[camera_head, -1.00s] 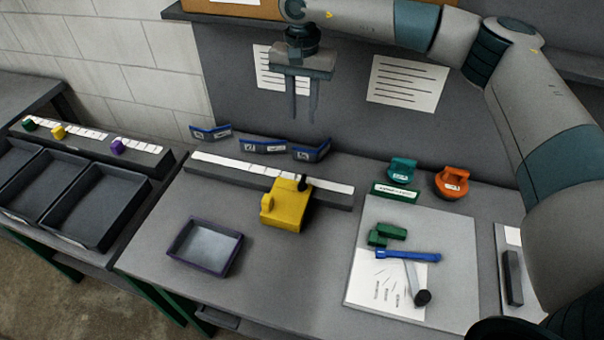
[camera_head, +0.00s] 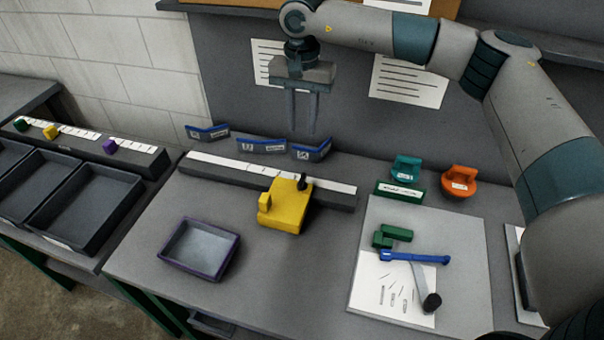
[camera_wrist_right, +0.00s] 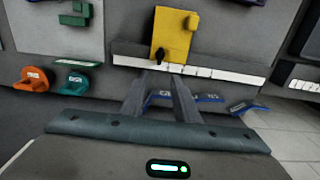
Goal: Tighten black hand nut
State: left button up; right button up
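A small black hand nut (camera_head: 303,181) stands at the back right of a yellow block (camera_head: 286,210) on the bench. It also shows in the right wrist view (camera_wrist_right: 160,55) at the near edge of the yellow block (camera_wrist_right: 175,30). My right gripper (camera_head: 302,130) hangs above the back of the bench, pointing down, behind and above the nut and apart from it. Its two fingers are apart with nothing between them; in the right wrist view the fingers (camera_wrist_right: 158,80) reach toward the labelled rail. My left gripper is not in view.
The block stands against a dark rail with a white label strip (camera_head: 230,169). Blue labelled holders (camera_head: 262,146) stand behind. A purple-rimmed tray (camera_head: 199,248) is at front left. A teal piece (camera_head: 406,168), an orange piece (camera_head: 460,181) and a blue-handled tool (camera_head: 414,257) lie right.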

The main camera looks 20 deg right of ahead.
aim_at(302, 178)
jog(key=shift+f, duration=0.1)
notch_tip(302, 178, down, 16)
jog(key=p, duration=0.7)
jog(key=shift+f, duration=0.6)
grip_shut()
